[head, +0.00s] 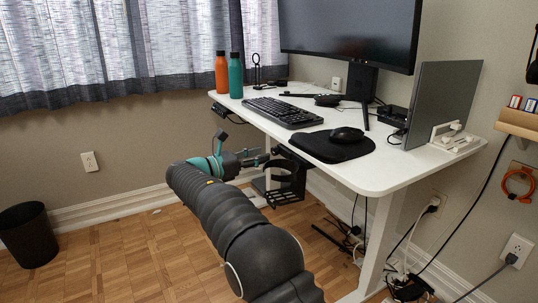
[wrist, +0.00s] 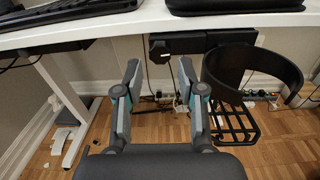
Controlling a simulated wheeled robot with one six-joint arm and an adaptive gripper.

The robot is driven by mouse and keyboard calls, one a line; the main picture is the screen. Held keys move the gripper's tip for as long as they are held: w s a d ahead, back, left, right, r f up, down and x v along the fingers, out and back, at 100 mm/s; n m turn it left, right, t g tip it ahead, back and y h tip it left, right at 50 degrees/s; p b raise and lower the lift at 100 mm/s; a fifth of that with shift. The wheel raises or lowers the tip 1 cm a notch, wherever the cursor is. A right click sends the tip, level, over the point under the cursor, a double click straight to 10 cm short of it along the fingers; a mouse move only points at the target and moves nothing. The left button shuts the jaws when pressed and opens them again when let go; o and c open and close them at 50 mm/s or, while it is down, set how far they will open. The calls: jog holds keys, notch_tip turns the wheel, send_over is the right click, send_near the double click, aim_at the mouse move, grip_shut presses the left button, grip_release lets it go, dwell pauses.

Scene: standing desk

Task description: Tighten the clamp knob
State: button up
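A black clamp (wrist: 190,42) sits under the front edge of the white desk (wrist: 215,18), with a ring-shaped cup holder (wrist: 297,75) on its right. In the head view, the cup holder (head: 284,192) hangs below the desk edge. A dark angular part (wrist: 158,46) at the clamp's left end may be the knob; I cannot tell for sure. My gripper (wrist: 159,68) is open and empty, its two fingers apart, below and in front of the clamp. In the head view my gripper (head: 257,158) is left of the cup holder, under the desk edge.
On the desk are a keyboard (head: 283,112), a mouse pad (head: 330,148), a monitor (head: 350,30), a laptop (head: 440,103) and two bottles, orange (head: 221,75) and teal (head: 235,78). Cables and power strips lie below. A black bin (head: 28,235) stands at left.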

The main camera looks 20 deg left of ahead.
aim_at(273, 151)
jog(key=shift+x, duration=2.05)
grip_shut()
